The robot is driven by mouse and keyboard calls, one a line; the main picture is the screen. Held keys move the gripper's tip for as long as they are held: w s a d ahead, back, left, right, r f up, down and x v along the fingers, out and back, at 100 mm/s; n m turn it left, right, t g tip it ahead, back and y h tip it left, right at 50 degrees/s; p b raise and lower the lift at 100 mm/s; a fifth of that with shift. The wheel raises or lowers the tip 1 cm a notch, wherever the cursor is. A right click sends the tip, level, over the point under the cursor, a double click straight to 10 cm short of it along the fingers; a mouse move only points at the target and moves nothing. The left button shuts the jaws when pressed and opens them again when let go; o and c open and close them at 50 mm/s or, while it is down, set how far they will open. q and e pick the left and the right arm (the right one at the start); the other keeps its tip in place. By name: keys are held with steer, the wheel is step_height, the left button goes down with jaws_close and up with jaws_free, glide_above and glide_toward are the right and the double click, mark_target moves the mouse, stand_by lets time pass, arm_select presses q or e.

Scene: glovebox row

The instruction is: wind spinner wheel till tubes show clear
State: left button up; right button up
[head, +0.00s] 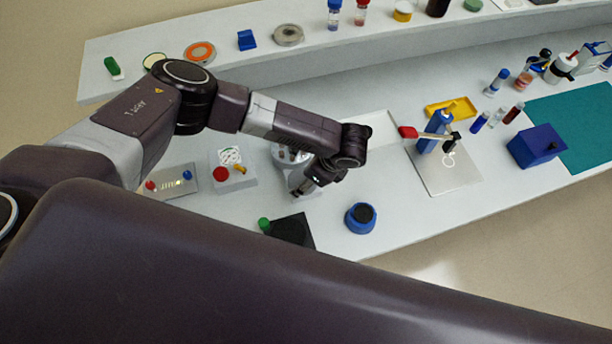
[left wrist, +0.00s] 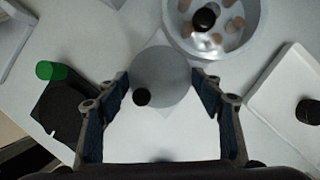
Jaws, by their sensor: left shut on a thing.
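The spinner (head: 283,154) stands on the white bench, partly hidden by my left arm in the head view. In the left wrist view its round bowl (left wrist: 177,32) holds several tan-looking tubes around a black hub. The grey spinner wheel (left wrist: 172,72) lies in front of the bowl, with a black knob (left wrist: 141,97) near its lower left edge. My left gripper (head: 306,187) is down at the spinner's front. Its two fingers stand on either side of the wheel, shut on it. My right gripper is not in view.
A black block with a green knob (head: 292,230) and a blue round pot (head: 361,218) stand close by. A grey box with a red button (head: 232,172) is to the left. A plate with a blue stand (head: 434,132) is to the right.

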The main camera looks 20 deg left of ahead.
arm_select(q)
steer(key=m, duration=0.2)
steer(key=m+t, duration=0.1)
steer(key=m, duration=0.1)
steer(key=shift+s+h, duration=0.2)
steer(key=shift+h, duration=0.2)
steer(key=m, duration=0.2)
steer(key=m+t+h, duration=0.1)
steer(key=m, duration=0.1)
steer(key=shift+s+a+m+t, duration=0.1)
steer(key=shift+a+m+t, duration=0.1)
steer(key=shift+m+t, duration=0.1)
steer(key=m+h, duration=0.1)
steer(key=m, duration=0.1)
steer(key=m+h, duration=0.1)
steer(key=m, duration=0.1)
steer(key=shift+a+t, duration=0.2)
steer(key=shift+t, duration=0.1)
steer(key=shift+a+m+h, duration=0.1)
steer(key=shift+m+h, duration=0.3)
steer(key=shift+m, duration=0.85)
steer(key=shift+a+m+h, duration=0.1)
steer(key=shift+m+h, duration=0.3)
steer(key=shift+m, duration=0.85)
steer(key=shift+s, duration=0.1)
steer(key=o, duration=1.2)
steer(key=shift+c, duration=0.2)
steer(key=shift+r, duration=0.1)
steer(key=v, duration=1.1)
steer(key=shift+r, duration=0.35)
